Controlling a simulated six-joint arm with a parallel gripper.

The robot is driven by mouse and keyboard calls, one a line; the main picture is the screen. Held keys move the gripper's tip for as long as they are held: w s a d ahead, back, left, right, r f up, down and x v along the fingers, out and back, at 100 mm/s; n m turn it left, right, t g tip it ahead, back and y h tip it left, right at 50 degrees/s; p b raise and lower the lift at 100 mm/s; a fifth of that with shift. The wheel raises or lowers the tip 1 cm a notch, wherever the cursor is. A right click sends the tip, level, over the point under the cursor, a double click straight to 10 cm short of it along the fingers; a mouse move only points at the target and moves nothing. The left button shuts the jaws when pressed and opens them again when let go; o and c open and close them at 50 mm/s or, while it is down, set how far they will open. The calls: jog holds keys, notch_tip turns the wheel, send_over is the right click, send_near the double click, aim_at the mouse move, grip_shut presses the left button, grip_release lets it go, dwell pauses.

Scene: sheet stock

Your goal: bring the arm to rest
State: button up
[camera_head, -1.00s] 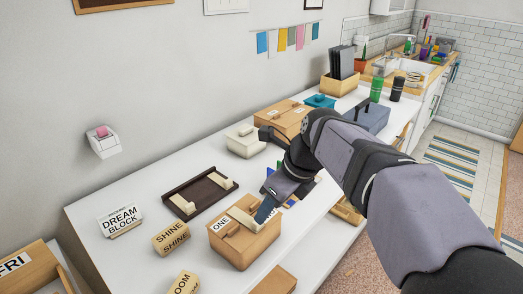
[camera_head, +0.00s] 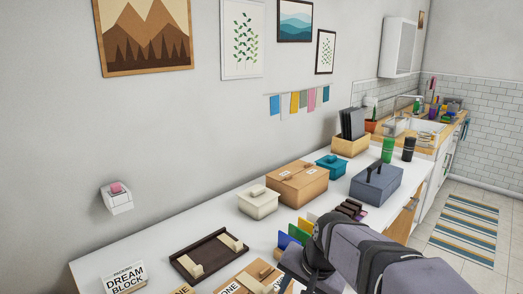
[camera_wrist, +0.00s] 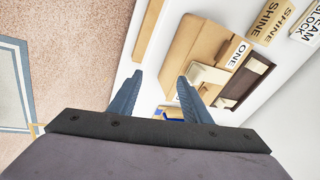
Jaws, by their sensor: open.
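My arm (camera_head: 395,265) reaches in from the lower right in the head view. My gripper's fingertips are not clear there, at the bottom edge. In the wrist view, my gripper (camera_wrist: 159,84) has its two blue-grey fingers spread apart with nothing held between them. A wooden box labelled ONE (camera_wrist: 187,35) lies beyond the fingers in the wrist view. Its top also shows at the bottom of the head view (camera_head: 236,281).
A dark tray (camera_head: 185,264) with cream pieces, a cream box (camera_head: 257,205), a wooden box (camera_head: 303,188), a teal box (camera_head: 331,168) and a blue-grey case (camera_head: 375,185) stand on the white counter (camera_head: 150,240). Coloured upright dividers (camera_head: 296,233) are close to my arm.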

jog(key=s+d+f+n+g+h+p, duration=0.1)
jog(key=s+d+f+n+p, duration=0.1)
jog(key=s, duration=0.6)
jog(key=s+d+f+n+g+p, duration=0.2)
jog(key=s+f, duration=0.4)
jog(key=s, duration=0.3)
jog(key=d+n+p, duration=0.1)
jog(key=d+n, duration=0.1)
jog(key=shift+s+d+h, duration=0.15)
jog(key=shift+d+h, duration=0.25)
